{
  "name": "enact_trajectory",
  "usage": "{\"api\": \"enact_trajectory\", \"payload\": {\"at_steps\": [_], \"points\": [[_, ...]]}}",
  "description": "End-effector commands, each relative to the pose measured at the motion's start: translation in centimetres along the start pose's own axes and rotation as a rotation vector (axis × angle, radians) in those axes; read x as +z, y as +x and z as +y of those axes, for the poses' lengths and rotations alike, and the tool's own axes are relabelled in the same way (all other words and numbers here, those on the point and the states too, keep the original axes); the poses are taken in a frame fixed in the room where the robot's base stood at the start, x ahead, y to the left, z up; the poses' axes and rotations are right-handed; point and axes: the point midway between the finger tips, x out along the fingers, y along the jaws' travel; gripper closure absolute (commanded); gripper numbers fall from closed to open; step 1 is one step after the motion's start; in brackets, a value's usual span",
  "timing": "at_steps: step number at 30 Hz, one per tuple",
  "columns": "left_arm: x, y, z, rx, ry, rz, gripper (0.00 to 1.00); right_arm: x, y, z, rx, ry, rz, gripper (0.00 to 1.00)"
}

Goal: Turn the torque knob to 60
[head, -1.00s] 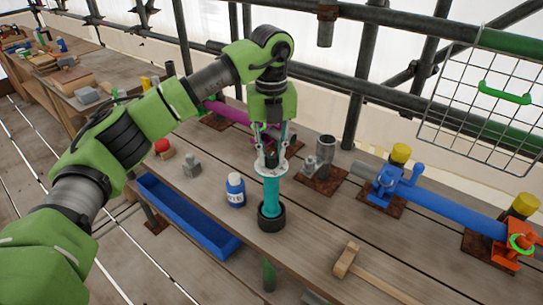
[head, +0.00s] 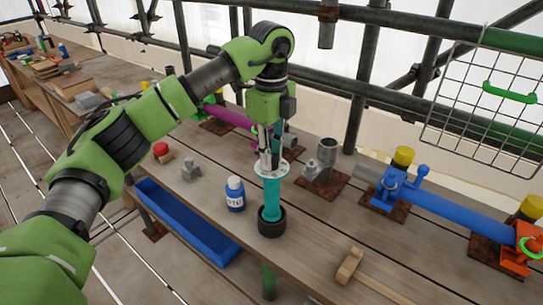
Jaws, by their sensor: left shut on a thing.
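A teal upright tool (head: 271,197) stands in a black round base (head: 271,222) on the wooden bench. A pale marked disc (head: 283,171) sits around its upper part. The torque knob appears to be at the top, mostly hidden behind my fingers, and I cannot read its setting. My left gripper (head: 268,156) points straight down at the tool's top, just above the disc, and is shut on the knob. My right gripper is not in view.
A blue labelled bottle (head: 235,195) stands just left of the tool. A wooden mallet (head: 349,266) lies to the front right. A blue trough (head: 185,222) runs along the bench's left edge. A blue clamped pipe (head: 445,207) lies right. Bare planks surround the tool.

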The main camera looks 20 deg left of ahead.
Motion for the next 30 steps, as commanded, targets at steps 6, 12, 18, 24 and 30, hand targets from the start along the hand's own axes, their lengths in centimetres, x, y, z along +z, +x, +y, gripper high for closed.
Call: {"api": "enact_trajectory", "payload": {"at_steps": [6,12,18,24,30], "points": [[0.06,0.01,0.01,0.000,-0.065,-0.001,1.00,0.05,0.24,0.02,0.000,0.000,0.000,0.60],[0.06,-0.01,0.03,0.001,-0.085,-0.001,1.00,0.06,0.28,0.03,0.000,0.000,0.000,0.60],[0.06,-0.01,0.03,0.001,-0.086,-0.001,1.00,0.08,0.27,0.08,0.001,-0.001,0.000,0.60],[0.05,-0.01,0.04,0.001,-0.085,-0.001,0.61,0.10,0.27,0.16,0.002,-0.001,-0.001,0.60],[0.03,0.00,0.04,0.001,-0.084,-0.001,0.61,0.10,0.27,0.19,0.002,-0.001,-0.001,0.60]]}}
